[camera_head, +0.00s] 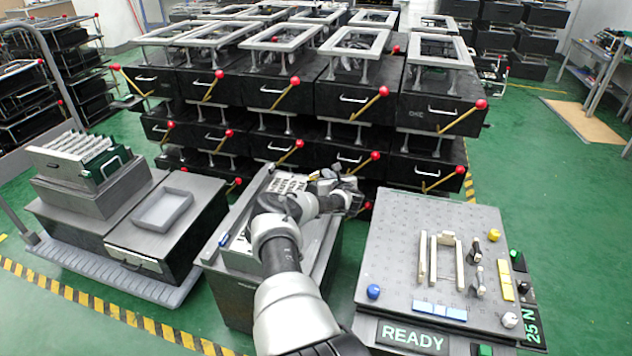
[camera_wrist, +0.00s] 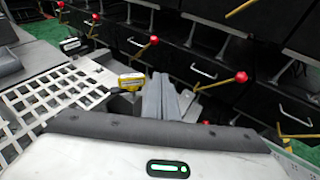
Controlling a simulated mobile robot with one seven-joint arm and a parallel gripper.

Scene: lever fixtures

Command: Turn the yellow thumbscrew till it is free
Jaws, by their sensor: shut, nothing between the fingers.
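My gripper (camera_head: 345,188) is at the far right of the middle workstation in the head view, seen small. In the wrist view its grey fingers (camera_wrist: 166,98) are together and hold nothing. A small yellow piece with dark marks (camera_wrist: 131,80) shows just left of the fingertips in the wrist view; I cannot tell what it is or whether it touches them. On the right-hand panel (camera_head: 395,235) in the head view, a round yellow knob (camera_head: 494,235) stands at the upper right, well apart from my gripper. I cannot tell for sure which yellow part is the thumbscrew.
A light grid tray (camera_wrist: 55,95) lies left of my gripper. Black drawer units (camera_head: 350,95) with yellow levers and red balls rise close behind.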

